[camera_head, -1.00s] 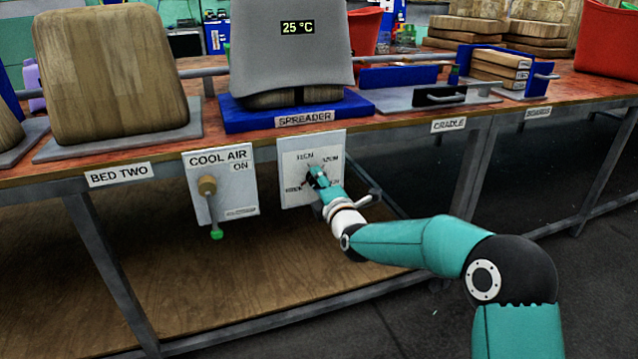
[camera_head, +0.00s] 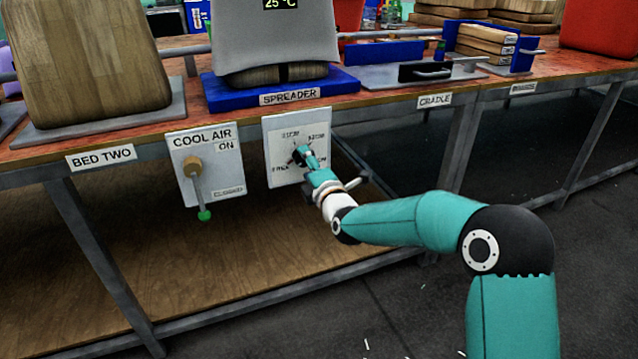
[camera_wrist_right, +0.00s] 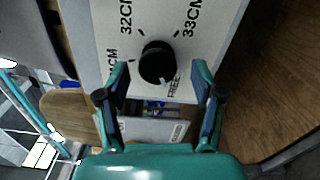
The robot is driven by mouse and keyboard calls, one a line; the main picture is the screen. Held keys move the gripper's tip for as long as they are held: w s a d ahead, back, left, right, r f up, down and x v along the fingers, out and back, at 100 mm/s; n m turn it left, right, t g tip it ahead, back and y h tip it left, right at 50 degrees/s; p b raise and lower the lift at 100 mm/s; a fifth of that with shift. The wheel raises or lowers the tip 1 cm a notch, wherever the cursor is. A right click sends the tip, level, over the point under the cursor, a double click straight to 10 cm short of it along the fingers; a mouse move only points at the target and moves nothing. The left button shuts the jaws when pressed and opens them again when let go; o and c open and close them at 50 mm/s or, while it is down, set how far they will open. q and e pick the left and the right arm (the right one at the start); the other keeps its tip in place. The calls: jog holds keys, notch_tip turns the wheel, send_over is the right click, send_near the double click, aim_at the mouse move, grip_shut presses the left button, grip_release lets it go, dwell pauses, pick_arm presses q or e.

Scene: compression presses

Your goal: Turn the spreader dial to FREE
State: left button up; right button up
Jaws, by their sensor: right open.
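The spreader dial is a round black knob (camera_wrist_right: 157,62) on a white panel (camera_wrist_right: 90,20) in the right wrist view, with 32CM, 33CM, FREE and a partly cut-off CM label around it. A white mark on its lower edge sits beside the word FREE. In the head view the dial (camera_head: 300,154) shows small, partly behind my gripper. My right gripper (camera_head: 310,163) faces the panel from the front right. In the right wrist view its open fingers (camera_wrist_right: 160,72) stand on either side of the dial with gaps; I cannot tell its distance from the panel. My left gripper is not in view.
The COOL AIR panel (camera_head: 206,160) with its green-tipped lever (camera_head: 198,190) is left of the dial panel. The spreader's blue base (camera_head: 228,97) and the bench edge are above. A wooden lower shelf (camera_head: 220,265) runs below.

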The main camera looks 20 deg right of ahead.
jog(key=s, duration=1)
jog(key=shift+d, duration=0.15)
jog(key=shift+s+f, duration=0.1)
jog(key=s+a+f+m+g+y, duration=0.1)
jog(key=s+a+f+m+g, duration=0.2)
jog(key=f, duration=0.8)
jog(key=s+f+g, duration=0.3)
jog(key=s+f, duration=0.2)
jog(key=f, duration=0.6)
jog(key=s+a+f+m+g+y, duration=0.1)
jog(key=s+a+f+m+g, duration=0.2)
jog(key=f, duration=0.8)
jog(key=s+a+f+m+g+y, duration=0.1)
jog(key=s+a+f+m+g, duration=0.2)
jog(key=s, duration=0.6)
jog(key=s+f+m+g, duration=0.3)
jog(key=s+f+m, duration=0.3)
jog(key=s, duration=0.2)
jog(key=s+a+m+g, duration=0.1)
jog(key=s+m+g, duration=0.1)
jog(key=s+m, duration=0.4)
notch_tip(320, 180, up, 38)
jog(key=w+m+p, duration=0.1)
jog(key=p, duration=3.7)
jog(key=shift+w+a+r, duration=0.15)
jog(key=shift+w+r, duration=0.1)
